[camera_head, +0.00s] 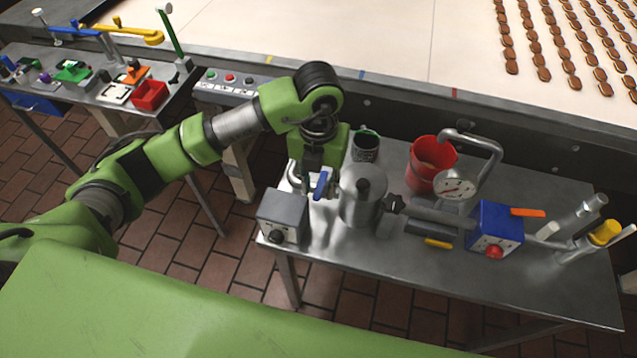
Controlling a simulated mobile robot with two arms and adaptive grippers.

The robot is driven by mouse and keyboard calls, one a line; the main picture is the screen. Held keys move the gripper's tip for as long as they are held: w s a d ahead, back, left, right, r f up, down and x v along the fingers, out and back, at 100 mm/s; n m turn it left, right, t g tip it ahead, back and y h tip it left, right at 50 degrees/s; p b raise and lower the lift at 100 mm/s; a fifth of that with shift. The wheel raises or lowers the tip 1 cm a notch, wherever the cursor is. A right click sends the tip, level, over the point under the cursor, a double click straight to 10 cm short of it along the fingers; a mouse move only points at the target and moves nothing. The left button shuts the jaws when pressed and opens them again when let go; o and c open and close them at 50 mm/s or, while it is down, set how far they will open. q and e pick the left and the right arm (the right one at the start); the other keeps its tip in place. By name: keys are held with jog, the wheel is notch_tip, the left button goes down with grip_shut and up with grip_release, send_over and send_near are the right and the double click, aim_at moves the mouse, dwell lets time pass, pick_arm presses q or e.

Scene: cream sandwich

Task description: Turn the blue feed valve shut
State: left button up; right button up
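The blue feed valve's lever (320,186) stands roughly upright on a short metal fitting. It is just left of the steel canister (362,197) on the metal table. My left gripper (312,178) comes down from above at the lever, with its green wrist block right over it. The fingers are small and mostly hidden at the lever and pipe, so I cannot tell whether they touch the lever or are open or shut. My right gripper is out of view.
A grey box with a dark knob (283,218) stands left of the canister. A dark mug (366,146), red bucket (430,165), pressure gauge (454,188) and blue box with orange lever (495,228) crowd the table (420,272). A conveyor (390,40) with biscuits runs behind.

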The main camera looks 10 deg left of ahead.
aim_at(318, 192)
pick_arm(q)
notch_tip(318, 192, up, 12)
dwell(0.6)
dwell(0.4)
